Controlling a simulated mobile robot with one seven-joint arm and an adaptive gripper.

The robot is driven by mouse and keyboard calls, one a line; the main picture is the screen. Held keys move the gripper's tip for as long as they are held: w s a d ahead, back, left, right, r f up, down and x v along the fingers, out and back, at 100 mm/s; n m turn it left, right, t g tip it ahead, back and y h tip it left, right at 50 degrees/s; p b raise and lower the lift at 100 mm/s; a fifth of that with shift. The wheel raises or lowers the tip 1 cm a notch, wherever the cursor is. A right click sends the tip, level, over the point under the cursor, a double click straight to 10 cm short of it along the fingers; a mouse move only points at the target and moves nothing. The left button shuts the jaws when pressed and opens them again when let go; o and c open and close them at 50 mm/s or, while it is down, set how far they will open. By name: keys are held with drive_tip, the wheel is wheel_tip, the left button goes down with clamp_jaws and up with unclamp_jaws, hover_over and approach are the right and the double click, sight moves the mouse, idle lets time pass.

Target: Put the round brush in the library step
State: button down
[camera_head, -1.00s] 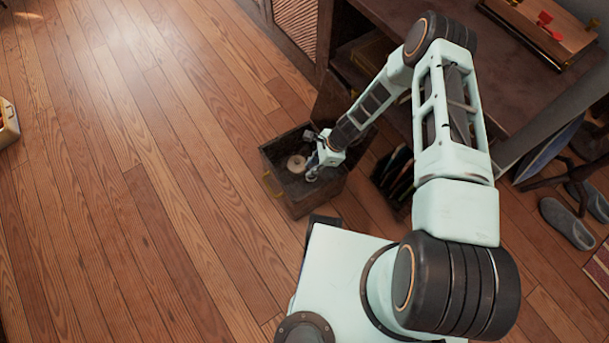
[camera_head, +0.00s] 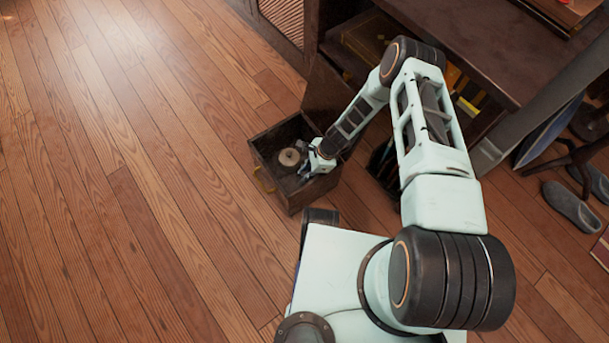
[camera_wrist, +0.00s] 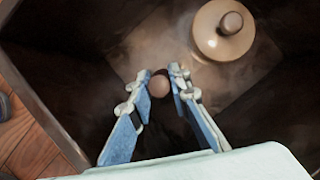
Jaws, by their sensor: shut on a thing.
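The library step appears to be the dark wooden open box (camera_head: 268,188) on the floor; its wall also shows in the wrist view (camera_wrist: 50,95). My gripper (camera_head: 306,170) reaches down into the box opening at its right side. In the wrist view its two blue fingers (camera_wrist: 163,76) close around a small brown rounded end, which I take for the round brush (camera_wrist: 159,87). The rest of the held thing is hidden. A cream round piece with a knob (camera_wrist: 223,28) lies on the box floor beyond the fingers; it also shows in the head view (camera_head: 289,157).
A dark cabinet (camera_head: 480,50) stands behind the box, with its shelf open. Dark upright things (camera_head: 383,165) stand right of the box. Grey shoes (camera_head: 570,207) lie at the far right. The wooden floor (camera_head: 130,180) to the left is clear.

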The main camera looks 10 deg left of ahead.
drive_tip(key=shift+f, duration=0.25)
drive_tip(key=c, duration=2.1)
unclamp_jaws()
drive_tip(key=p+v, duration=0.6)
drive_tip(key=v, duration=0.6)
drive_tip(key=shift+r+p, duration=0.1)
drive_tip(key=shift+p, duration=0.25)
